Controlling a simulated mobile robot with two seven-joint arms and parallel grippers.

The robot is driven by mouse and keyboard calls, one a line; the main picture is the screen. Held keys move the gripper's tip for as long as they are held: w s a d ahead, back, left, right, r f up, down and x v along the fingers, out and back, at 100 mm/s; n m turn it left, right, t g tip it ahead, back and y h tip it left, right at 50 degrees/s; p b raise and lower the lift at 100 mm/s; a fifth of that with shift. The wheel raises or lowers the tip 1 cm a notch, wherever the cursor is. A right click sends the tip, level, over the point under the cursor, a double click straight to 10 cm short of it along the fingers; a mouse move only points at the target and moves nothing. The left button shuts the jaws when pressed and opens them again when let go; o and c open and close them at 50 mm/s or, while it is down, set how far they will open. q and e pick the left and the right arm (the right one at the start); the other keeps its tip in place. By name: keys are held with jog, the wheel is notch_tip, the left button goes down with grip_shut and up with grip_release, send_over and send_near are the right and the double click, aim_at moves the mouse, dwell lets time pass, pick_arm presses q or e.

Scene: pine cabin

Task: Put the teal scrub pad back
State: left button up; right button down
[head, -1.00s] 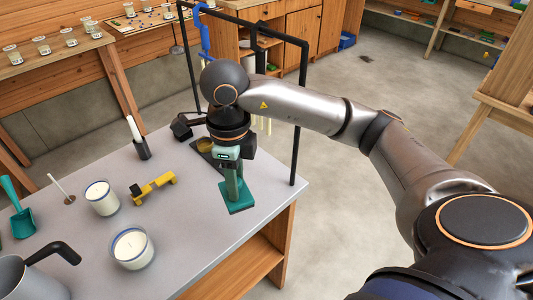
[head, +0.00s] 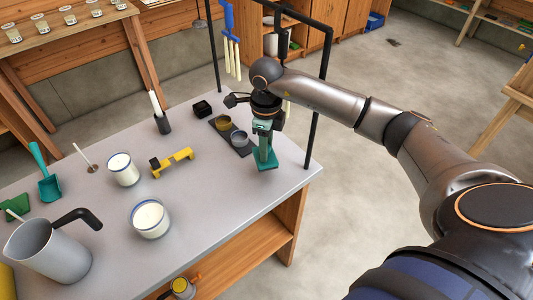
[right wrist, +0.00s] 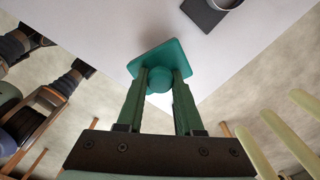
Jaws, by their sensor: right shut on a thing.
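The teal scrub pad (head: 264,161) is a flat square with a round knob on top. My right gripper (head: 264,148) is shut on the knob, with the pad below the fingertips. In the right wrist view the pad (right wrist: 172,53) shows past the two green fingers, with the knob between them. The pad is at the right part of the grey table (head: 225,195), near its edge; I cannot tell whether it touches the top. My left gripper is not in view.
Just left of the gripper lies a dark tray (head: 218,126) with a brass and a grey tin. A black frame (head: 318,110) stands at the table's right edge. A yellow tool (head: 172,162), candles (head: 150,218) and a grey jug (head: 48,250) stand left. The table front centre is clear.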

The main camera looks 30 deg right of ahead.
jog(key=shift+w+d+f, duration=0.2)
jog(key=shift+w+f, duration=0.05)
jog(key=shift+f, duration=0.2)
notch_tip(320, 180, down, 3)
jog(key=shift+f, duration=0.1)
jog(key=shift+f, duration=0.2)
jog(key=c, duration=0.6)
grip_release()
jog(key=shift+r, duration=0.1)
jog(key=shift+o, duration=0.2)
